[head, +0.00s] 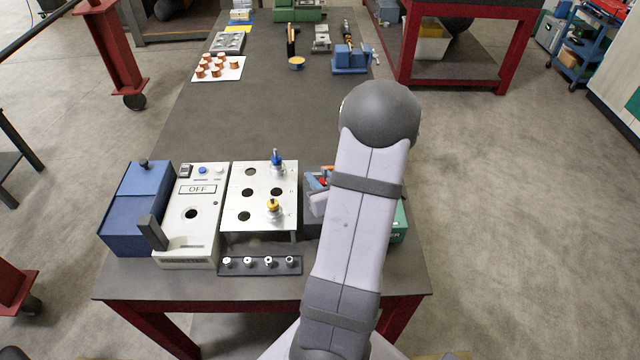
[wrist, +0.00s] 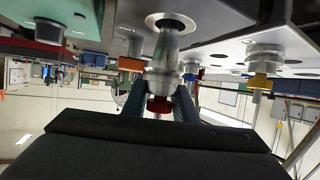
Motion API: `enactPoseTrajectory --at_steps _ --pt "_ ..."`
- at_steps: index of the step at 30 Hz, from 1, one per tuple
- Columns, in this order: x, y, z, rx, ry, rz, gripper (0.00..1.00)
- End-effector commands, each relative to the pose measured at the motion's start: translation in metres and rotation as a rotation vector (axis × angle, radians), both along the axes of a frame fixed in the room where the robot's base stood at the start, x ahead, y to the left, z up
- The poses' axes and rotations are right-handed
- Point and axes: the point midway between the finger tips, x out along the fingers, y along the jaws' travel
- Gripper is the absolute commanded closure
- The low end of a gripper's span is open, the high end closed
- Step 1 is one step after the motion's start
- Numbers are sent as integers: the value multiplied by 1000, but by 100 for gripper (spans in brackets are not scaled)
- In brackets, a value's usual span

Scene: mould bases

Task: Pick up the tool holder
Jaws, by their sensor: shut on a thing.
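A metal tool holder (wrist: 164,68) with a red ring stands between my gripper's dark fingers in the wrist view, which looks upside down. My gripper (wrist: 160,103) is shut on it at the red ring. In the head view my arm hides the held holder and most of the gripper. A yellow-ringed holder (head: 273,207) and a blue-ringed holder (head: 277,160) stand upright in the silver holed rack (head: 236,222).
Left of the rack are an OFF-labelled device (head: 203,220) and a blue box (head: 137,205). A dark strip with several small metal pieces (head: 260,265) lies in front. A green box (head: 399,222) is partly behind my arm. The middle of the table (head: 250,120) is clear.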

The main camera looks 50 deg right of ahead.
Motion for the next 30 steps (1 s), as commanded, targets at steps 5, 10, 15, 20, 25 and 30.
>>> enactPoseTrajectory --at_steps 5,10,15,20,25,30 --pt "1 -1 20 -7 -4 0 100" --pt "0 -1 36 -7 -4 0 100" --pt "1 -1 49 -5 -4 0 100" --pt "0 -1 56 -3 -4 -1 100" --pt "0 0 59 -3 -2 0 100" --pt "3 2 65 -3 -2 8 100"
